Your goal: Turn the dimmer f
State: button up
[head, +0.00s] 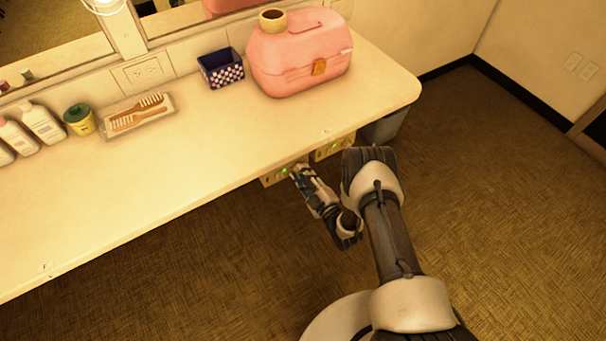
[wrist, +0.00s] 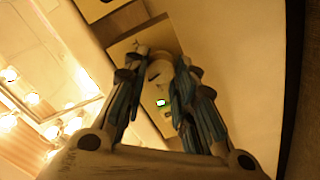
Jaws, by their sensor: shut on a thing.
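My gripper (head: 299,173) reaches to a cream dimmer box (head: 271,179) under the counter's front edge. The knob sits on a beige plate (wrist: 126,46). A small lit green indicator (wrist: 161,103) shows beside the knob, between the fingers. The fingers hide part of the knob and plate. I cannot read any letter that marks this dimmer as f.
A second dimmer box (head: 335,148) is close to the right; its plate (wrist: 95,8) shows at the wrist view's top. The counter (head: 170,215) overhangs my gripper. A pink case (head: 285,62) and a blue box (head: 218,70) stand on it. A grey bin (head: 385,126) stands below.

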jog(key=shift+f+n+p, duration=0.15)
jog(key=shift+n+p, duration=0.3)
jog(key=shift+n, duration=3.85)
jog(key=o, duration=1.1)
jog(key=shift+c, duration=0.2)
jog(key=shift+s, duration=0.1)
jog(key=v, duration=1.2)
